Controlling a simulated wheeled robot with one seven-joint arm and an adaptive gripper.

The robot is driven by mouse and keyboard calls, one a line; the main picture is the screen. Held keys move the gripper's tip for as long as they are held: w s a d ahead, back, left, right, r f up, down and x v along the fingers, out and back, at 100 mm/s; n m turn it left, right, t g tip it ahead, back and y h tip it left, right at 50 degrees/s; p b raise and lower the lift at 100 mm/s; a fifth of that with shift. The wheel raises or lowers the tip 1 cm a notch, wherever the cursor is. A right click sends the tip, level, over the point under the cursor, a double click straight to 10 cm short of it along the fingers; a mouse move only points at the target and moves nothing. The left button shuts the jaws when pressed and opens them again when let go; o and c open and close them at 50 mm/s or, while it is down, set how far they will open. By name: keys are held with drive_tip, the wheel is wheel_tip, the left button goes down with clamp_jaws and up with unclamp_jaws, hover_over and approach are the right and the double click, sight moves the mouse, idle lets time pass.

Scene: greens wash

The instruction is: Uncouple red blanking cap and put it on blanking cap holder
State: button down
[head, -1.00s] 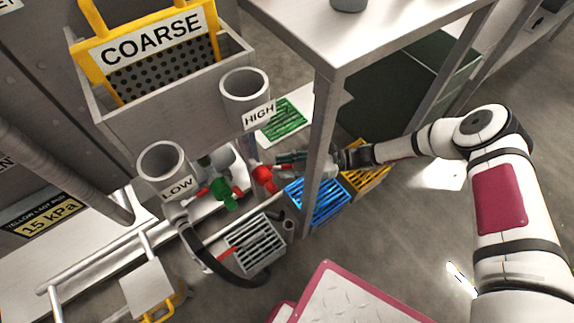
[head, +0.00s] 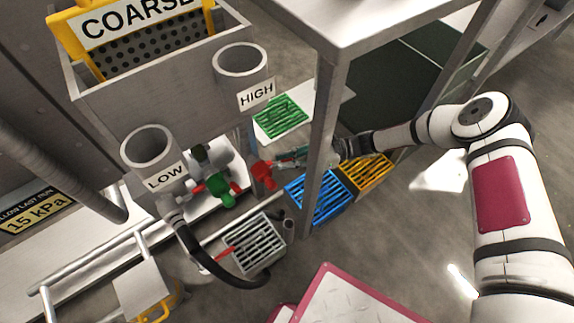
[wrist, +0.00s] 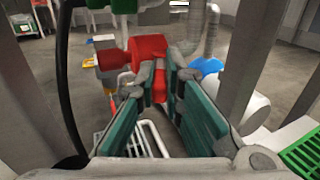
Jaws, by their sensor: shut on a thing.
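The red blanking cap (head: 262,173) is low under the HIGH cup, to the right of a green fitting (head: 221,189) with a red lever. My gripper (head: 277,161) reaches it from the right. In the wrist view the cap (wrist: 148,47) is a red cylinder with a narrow red tab between the teal fingertips (wrist: 160,82). My gripper is shut on that tab. I cannot tell whether the cap is still joined to a fitting behind it. I cannot identify the blanking cap holder for sure.
A steel post (head: 322,140) stands close by my gripper. Blue (head: 318,198), yellow (head: 367,171) and grey (head: 256,243) slatted crates sit below, and a green one (head: 280,117) lies behind. A black hose (head: 205,258) curves down from the LOW cup (head: 150,150).

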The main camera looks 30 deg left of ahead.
drive_tip(key=shift+w+a+f+n+g+h+b, duration=0.1)
drive_tip(key=shift+w+a+n+g+h+b, duration=0.1)
drive_tip(key=shift+n+g+h+b, duration=0.7)
drive_tip(key=shift+w+a+f+n+g+h+b, duration=0.15)
drive_tip(key=shift+h+b, duration=0.35)
drive_tip(key=shift+b, duration=0.75)
drive_tip(key=shift+w+a+r+n+g+h+b, duration=0.1)
drive_tip(key=shift+a+r+n+g+h+b, duration=0.1)
drive_tip(key=shift+n+g+h+b, duration=0.4)
drive_tip(key=shift+w+a+r+n+g+h+b, duration=0.15)
drive_tip(key=shift+a+n+g+h, duration=0.1)
drive_tip(key=shift+n+h, duration=0.5)
drive_tip(key=shift+h, duration=0.45)
drive_tip(key=c, duration=1.7)
unclamp_jaws()
drive_tip(key=shift+f, duration=0.1)
drive_tip(key=shift+v, duration=3.75)
